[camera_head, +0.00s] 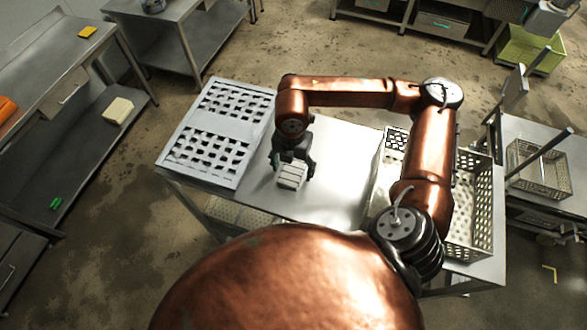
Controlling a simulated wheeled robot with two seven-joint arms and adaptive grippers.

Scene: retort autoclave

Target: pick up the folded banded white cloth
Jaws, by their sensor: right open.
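The folded banded white cloth (291,177) lies on the steel table (335,180), just right of the perforated tray. It shows pale with darker bands. My right gripper (290,166) is directly over the cloth, pointing down, with its dark fingers open around or just above it. The far end of the cloth is partly hidden by the gripper; I cannot tell whether the fingers touch it. My left gripper is not in view.
A light grey perforated tray (178,170) lies at the table's left. A perforated metal basket (483,205) stands at the right, partly behind my right arm. Bare tabletop lies between them.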

